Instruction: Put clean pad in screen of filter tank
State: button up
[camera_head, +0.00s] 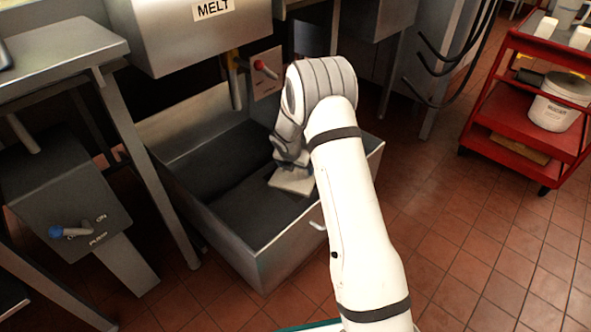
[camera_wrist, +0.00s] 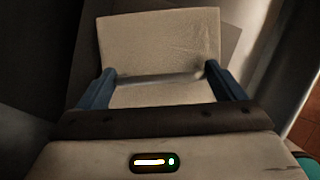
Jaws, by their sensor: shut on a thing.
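The clean pad is a pale, flat, cream-coloured rectangle. In the wrist view the pad (camera_wrist: 160,45) lies between the two blue fingers of my gripper (camera_wrist: 163,85), which is shut on it. In the head view the pad (camera_head: 292,183) is inside the open metal filter tank (camera_head: 280,245), toward its right side. My gripper (camera_head: 308,172) reaches down into the tank there, partly hidden by my arm. A dark grey flat surface, perhaps the screen (camera_head: 250,205), lies below and left of the pad. I cannot tell whether the pad touches it.
A steel hopper marked MELT (camera_head: 190,35) hangs above the tank, with a valve and red-knobbed lever (camera_head: 262,68). A steel table (camera_head: 60,60) stands left. A red cart (camera_head: 520,110) with a white bucket (camera_head: 560,100) stands right. The tiled floor between is clear.

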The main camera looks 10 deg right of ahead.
jog(key=o, duration=0.8)
jog(key=s+r+m+p, duration=0.3)
jog(key=s+r, duration=0.2)
jog(key=r, duration=0.4)
jog(key=s+r+m+p, duration=0.25)
jog(key=s+r, duration=0.25)
jog(key=r, duration=0.5)
jog(key=s+r+m+g, duration=0.1)
jog(key=s+r+m, duration=0.2)
jog(key=s+m, duration=0.5)
jog(key=s+r+m+g+y, duration=0.1)
jog(key=s+r+m, duration=0.3)
jog(key=s+m, duration=0.4)
jog(key=s+r+m+y, duration=0.1)
jog(key=s+r+m, duration=0.2)
jog(key=s+m, duration=0.5)
jog(key=s, duration=0.5)
jog(key=shift+s+d+r+g, duration=0.15)
jog(key=shift+d+r+g, duration=0.15)
jog(key=shift+g, duration=0.1)
